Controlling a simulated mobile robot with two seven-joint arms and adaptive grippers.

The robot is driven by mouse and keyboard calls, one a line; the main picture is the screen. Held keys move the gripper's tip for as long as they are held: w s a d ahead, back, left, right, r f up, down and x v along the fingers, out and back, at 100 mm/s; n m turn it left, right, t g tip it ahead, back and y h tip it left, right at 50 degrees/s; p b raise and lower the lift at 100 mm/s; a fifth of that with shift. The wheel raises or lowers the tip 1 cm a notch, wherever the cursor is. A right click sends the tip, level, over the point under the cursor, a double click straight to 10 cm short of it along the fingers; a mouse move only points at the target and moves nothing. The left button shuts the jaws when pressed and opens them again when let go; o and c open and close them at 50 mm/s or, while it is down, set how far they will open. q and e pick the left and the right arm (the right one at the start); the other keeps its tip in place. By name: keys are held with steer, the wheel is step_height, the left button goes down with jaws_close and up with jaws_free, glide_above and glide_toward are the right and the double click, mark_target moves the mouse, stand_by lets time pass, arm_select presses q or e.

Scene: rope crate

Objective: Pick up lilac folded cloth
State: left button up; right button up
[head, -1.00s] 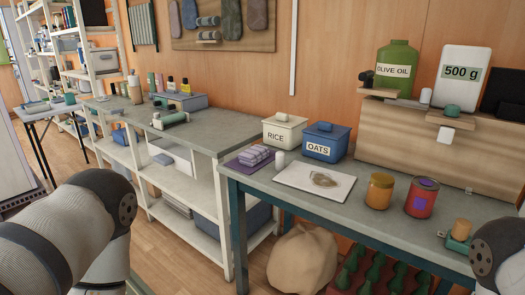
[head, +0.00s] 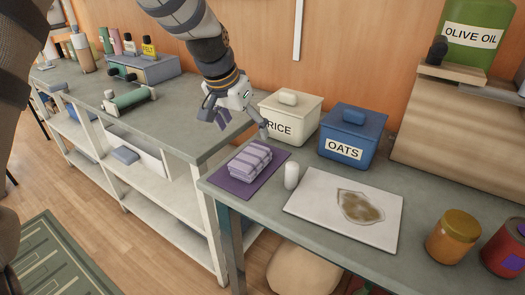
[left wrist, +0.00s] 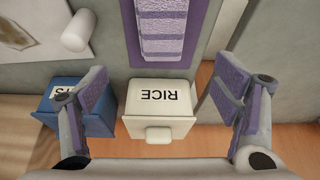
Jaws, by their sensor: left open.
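The lilac folded cloth (head: 250,159), striped with paler bands, lies on a purple mat (head: 232,186) at the left end of the grey-topped table. In the left wrist view the cloth (left wrist: 161,28) shows at the top centre, partly cut off by the frame edge. My left gripper (head: 243,125) is open and empty, above and behind the cloth, near the rice box. In the left wrist view its padded fingers (left wrist: 160,92) are spread wide, with the cloth beyond them. My right gripper is not in view.
The white RICE box (head: 291,119) and blue OATS box (head: 352,135) stand behind the cloth. Jars (head: 453,237) stand farther right.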

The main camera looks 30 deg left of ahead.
mark_target(250, 156)
arm_select(q)
steer(key=x, duration=0.3)
steer(key=s+b+x, duration=0.1)
steer(key=x, duration=0.2)
steer(key=shift+d+f, duration=0.1)
steer(key=shift+f, duration=0.15)
steer(key=shift+w+f, duration=0.25)
steer(key=shift+f, duration=0.3)
steer(key=x, duration=0.4)
steer(key=shift+s+a+f, duration=0.25)
steer(key=shift+s+f, duration=0.05)
steer(key=shift+f, duration=0.05)
steer(key=shift+w, duration=0.15)
steer(key=shift+r, duration=0.1)
steer(key=shift+c, duration=1.4)
steer(key=c, duration=1)
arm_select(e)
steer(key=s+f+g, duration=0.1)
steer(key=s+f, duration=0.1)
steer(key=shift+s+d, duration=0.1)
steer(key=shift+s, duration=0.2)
